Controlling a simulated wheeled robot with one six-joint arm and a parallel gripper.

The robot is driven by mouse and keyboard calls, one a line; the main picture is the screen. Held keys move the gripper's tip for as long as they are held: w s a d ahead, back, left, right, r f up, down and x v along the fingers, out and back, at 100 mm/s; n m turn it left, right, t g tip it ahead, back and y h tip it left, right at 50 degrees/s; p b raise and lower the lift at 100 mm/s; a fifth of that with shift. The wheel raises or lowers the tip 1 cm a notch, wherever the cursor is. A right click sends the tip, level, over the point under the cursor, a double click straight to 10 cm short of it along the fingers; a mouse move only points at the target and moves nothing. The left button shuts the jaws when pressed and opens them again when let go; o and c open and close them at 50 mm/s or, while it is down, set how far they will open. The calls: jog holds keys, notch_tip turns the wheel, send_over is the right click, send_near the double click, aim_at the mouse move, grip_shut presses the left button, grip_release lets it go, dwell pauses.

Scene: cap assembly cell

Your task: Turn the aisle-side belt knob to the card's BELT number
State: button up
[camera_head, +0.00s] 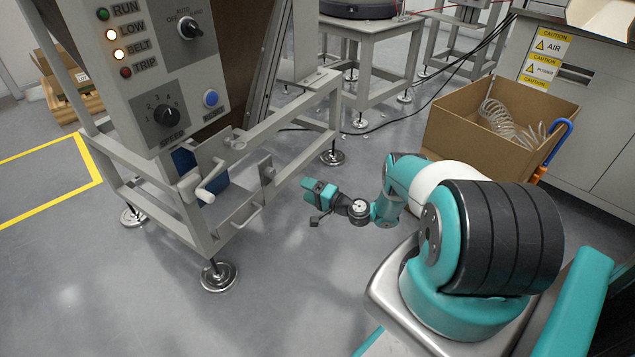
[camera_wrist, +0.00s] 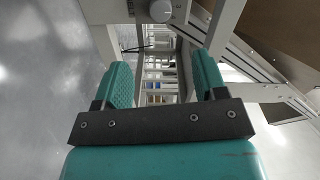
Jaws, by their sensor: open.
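A grey control panel (camera_head: 150,60) stands at the upper left in the head view. Its black SPEED knob (camera_head: 167,115) has numbers around it, and a black AUTO/OFF selector (camera_head: 189,28) is above. No knob in the head view is labelled as the belt knob, and I see no card. In the wrist view a pale round knob or button (camera_wrist: 161,10) shows at the top edge, beside a small label too small to read. My gripper (camera_head: 318,195) is right of the panel's stand and apart from it. In the wrist view its teal fingers (camera_wrist: 162,78) are spread and empty.
A metal frame (camera_head: 290,110) with a white crank handle (camera_head: 205,188) stands left of my gripper. A cardboard box (camera_head: 480,125) with a coiled hose is behind my arm. Open floor lies in front.

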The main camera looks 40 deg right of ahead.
jog(key=shift+p+v, duration=1.2)
jog(key=shift+v, duration=0.4)
